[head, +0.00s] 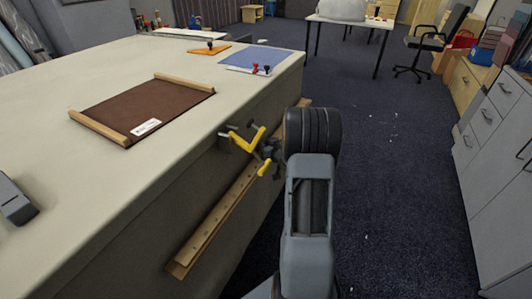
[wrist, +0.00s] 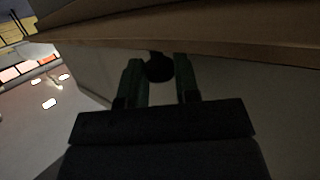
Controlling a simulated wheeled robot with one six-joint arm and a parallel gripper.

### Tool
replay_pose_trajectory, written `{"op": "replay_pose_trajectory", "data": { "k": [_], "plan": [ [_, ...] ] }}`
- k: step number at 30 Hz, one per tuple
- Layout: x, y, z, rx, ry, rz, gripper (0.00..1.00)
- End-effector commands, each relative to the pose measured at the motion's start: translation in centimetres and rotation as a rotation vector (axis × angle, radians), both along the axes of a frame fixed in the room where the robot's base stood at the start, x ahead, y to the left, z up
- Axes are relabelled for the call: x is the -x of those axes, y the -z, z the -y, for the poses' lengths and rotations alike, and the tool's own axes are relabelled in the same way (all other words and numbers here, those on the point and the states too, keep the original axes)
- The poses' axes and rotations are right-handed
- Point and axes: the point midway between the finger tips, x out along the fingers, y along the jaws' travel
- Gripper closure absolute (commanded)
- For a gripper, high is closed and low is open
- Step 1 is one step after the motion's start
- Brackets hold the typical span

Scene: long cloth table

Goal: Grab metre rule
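The metre rule (head: 216,222) is a long wooden strip along the near side of the table, below its top edge. In the head view it runs slantwise, and the end of my arm hides part of it. A wooden edge, likely the rule (wrist: 215,32), crosses the top of the wrist view. My gripper (wrist: 160,75) has its two dark fingers apart, below this edge. A dark round thing (wrist: 158,67) shows between or beyond the fingers; I cannot tell its depth.
The pale cloth table (head: 130,65) bears a brown board (head: 150,108) with wooden bars, a blue sheet (head: 258,58), an orange piece (head: 208,50) and a grey object (head: 14,200). Grey drawers (head: 498,150) stand at right.

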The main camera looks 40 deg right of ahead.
Motion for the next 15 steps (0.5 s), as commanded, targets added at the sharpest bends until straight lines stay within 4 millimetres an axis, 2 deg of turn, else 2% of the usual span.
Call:
{"op": "replay_pose_trajectory", "data": {
  "k": [1,6,15],
  "plan": [
    [0.02,-0.01,0.0,0.0,0.0,0.0,0.86],
    [0.02,-0.01,0.0,0.0,0.0,0.0,1.0],
    [0.05,-0.27,0.06,0.001,0.0,0.002,1.0]
  ]
}}
